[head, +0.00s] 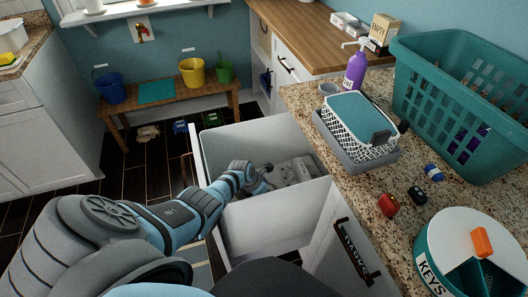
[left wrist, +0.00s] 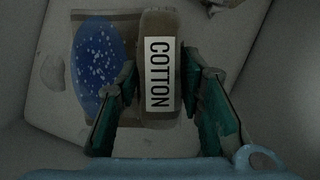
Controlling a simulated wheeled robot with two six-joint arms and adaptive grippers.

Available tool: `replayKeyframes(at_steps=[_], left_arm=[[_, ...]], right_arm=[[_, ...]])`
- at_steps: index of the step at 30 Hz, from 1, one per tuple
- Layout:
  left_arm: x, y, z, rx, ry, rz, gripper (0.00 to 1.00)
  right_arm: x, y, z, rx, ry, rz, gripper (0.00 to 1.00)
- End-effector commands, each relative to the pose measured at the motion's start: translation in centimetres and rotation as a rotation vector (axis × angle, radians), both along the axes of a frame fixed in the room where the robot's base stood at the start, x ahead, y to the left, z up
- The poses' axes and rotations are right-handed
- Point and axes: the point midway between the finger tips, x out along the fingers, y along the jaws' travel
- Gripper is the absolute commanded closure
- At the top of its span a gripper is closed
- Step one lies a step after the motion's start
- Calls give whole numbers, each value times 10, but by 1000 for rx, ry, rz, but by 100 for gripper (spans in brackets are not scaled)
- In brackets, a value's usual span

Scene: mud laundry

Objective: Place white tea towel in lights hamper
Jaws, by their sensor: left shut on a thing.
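My left gripper (head: 262,186) reaches down inside an open white pull-out bin (head: 262,229). In the left wrist view, its teal fingers (left wrist: 161,100) are shut on a grey-brown block-like bundle (left wrist: 160,25) with a white label reading COTTON. The bundle appears to be at or just above the bin's pale contents; I cannot tell whether it touches them. No thing in view is clearly a white tea towel, and I cannot tell which bin is the lights hamper. Dark lettering on the nearer front (head: 354,251) is not clearly readable. My right gripper is not in view.
In the bin, a packet with a blue speckled oval (left wrist: 98,62) lies beside the bundle. The granite counter (head: 385,165) holds a grey-white basket (head: 358,125), a purple spray bottle (head: 356,70), a teal laundry basket (head: 455,75) and a KEYS container (head: 425,250). A bench (head: 150,103) stands behind.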

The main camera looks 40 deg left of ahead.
Motion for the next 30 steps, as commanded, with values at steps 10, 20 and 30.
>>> replayKeyframes(at_steps=[10, 20, 30], left_arm=[[0, 0, -2, 0, 0, 0, 45], [0, 0, 1, 0, 0, 0, 45], [-25, 6, 72, 2, 0, -2, 45]], right_arm=[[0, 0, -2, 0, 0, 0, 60], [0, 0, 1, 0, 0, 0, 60], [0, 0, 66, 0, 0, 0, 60]])
